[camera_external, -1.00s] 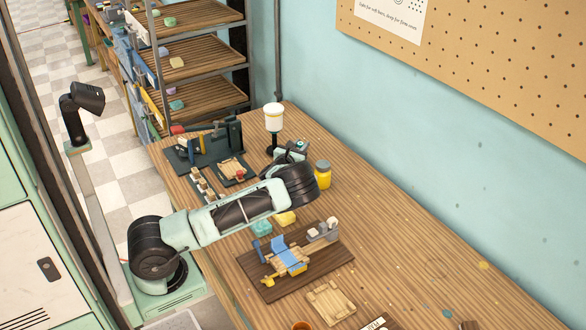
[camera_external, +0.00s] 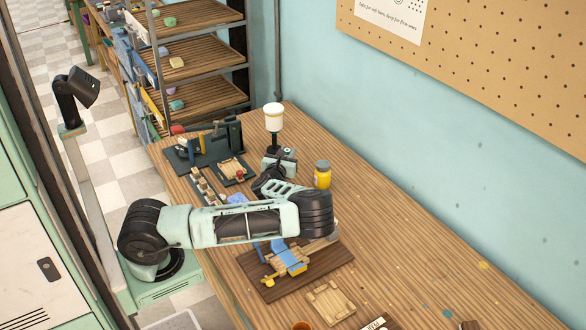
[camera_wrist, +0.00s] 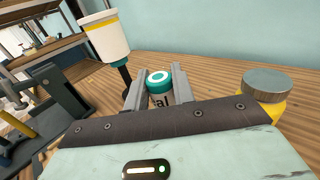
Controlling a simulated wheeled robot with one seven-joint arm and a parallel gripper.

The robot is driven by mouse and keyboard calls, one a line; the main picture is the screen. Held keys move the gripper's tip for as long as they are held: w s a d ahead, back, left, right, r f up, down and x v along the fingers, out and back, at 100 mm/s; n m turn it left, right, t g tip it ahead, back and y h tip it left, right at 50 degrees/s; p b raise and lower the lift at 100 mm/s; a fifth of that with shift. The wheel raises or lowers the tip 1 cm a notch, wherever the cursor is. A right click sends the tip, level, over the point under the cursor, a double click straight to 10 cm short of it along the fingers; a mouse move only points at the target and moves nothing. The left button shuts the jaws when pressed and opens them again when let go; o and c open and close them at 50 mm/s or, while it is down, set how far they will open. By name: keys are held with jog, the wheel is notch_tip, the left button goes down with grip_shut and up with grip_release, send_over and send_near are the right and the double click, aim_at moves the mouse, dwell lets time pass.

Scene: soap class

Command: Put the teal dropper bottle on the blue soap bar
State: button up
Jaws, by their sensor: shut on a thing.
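The teal dropper bottle (camera_wrist: 159,84) stands between the two fingers of my gripper (camera_wrist: 158,92) in the wrist view, with its teal cap and part of a lettered label showing. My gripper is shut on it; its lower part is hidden. In the external view my gripper (camera_external: 284,156) is over the back part of the table, between the white cup and the yellow jar, and the bottle cannot be made out clearly. The blue soap bar (camera_external: 237,198) lies on the table to the left of and nearer than my gripper, partly hidden by my arm.
A yellow jar (camera_external: 322,177) stands right of my gripper. A white cup on a stand (camera_external: 274,122) is just behind it. A dark rack (camera_external: 208,147) and a small tray (camera_external: 236,170) lie left. A dark board (camera_external: 262,284) with tools lies in front.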

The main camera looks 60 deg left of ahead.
jog(key=s+d+r+n+g+y+p, duration=0.15)
jog(key=s+p, duration=0.25)
jog(key=s, duration=0.5)
notch_tip(320, 180, up, 6)
jog(key=r+n+g+y+p, duration=0.1)
jog(key=n+g+y+p, duration=0.1)
jog(key=p, duration=0.3)
send_over(239, 200)
notch_tip(239, 200, down, 10)
jog(key=shift+d+f+p, duration=0.1)
jog(key=shift+p, duration=0.6)
jog(key=shift+f, duration=0.1)
jog(key=o, duration=1)
